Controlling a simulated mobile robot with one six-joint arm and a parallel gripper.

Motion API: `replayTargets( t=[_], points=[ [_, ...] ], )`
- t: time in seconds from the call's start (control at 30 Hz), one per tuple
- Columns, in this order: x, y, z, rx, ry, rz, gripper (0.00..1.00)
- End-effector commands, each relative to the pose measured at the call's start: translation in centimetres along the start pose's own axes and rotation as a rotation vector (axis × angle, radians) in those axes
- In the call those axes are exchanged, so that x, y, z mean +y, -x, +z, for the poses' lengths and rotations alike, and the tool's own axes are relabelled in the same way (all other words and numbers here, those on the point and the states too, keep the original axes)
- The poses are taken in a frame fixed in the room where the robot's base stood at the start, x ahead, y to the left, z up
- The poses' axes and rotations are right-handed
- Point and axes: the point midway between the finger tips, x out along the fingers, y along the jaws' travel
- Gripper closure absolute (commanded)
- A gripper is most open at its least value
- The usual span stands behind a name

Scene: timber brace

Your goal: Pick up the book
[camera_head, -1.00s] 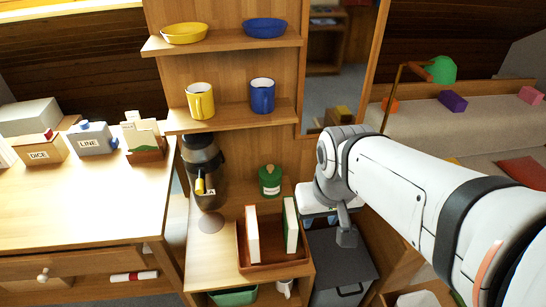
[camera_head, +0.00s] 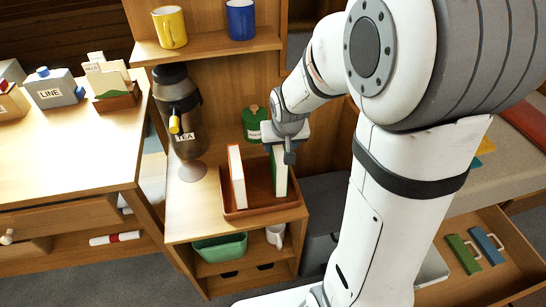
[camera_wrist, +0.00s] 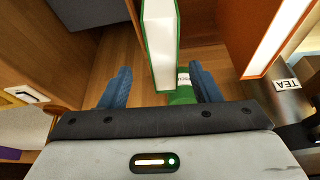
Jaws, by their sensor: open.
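A green-covered book (camera_head: 280,172) stands upright in a brown tray (camera_head: 262,205) on the small wooden cabinet. A second book with an orange-red cover (camera_head: 236,176) stands upright to its left in the same tray. My gripper (camera_head: 289,150) is at the top of the green book. In the wrist view my blue fingers (camera_wrist: 160,88) are open, one on either side of the green book (camera_wrist: 160,40), with gaps on both sides. The orange-red book (camera_wrist: 278,38) shows at the upper right there, outside the fingers.
A green canister (camera_head: 255,122) stands behind the tray, close to my gripper. A dark dispenser labelled TEA (camera_head: 178,110) stands to the left. Shelves with a yellow mug (camera_head: 170,27) and a blue mug (camera_head: 241,20) are above. An open drawer (camera_head: 515,250) lies at the lower right.

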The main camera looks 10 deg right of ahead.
Motion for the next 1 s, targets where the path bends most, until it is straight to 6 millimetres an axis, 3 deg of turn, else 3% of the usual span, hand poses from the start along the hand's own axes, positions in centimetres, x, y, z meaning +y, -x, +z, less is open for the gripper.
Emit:
replayTargets(
  t=[0.5,1.0],
  points=[
    [-0.4,-6.7,0.7,-0.004,-0.002,0.001,0.43],
    [-0.4,-7.1,0.6,-0.001,-0.003,0.001,0.43]
  ],
)
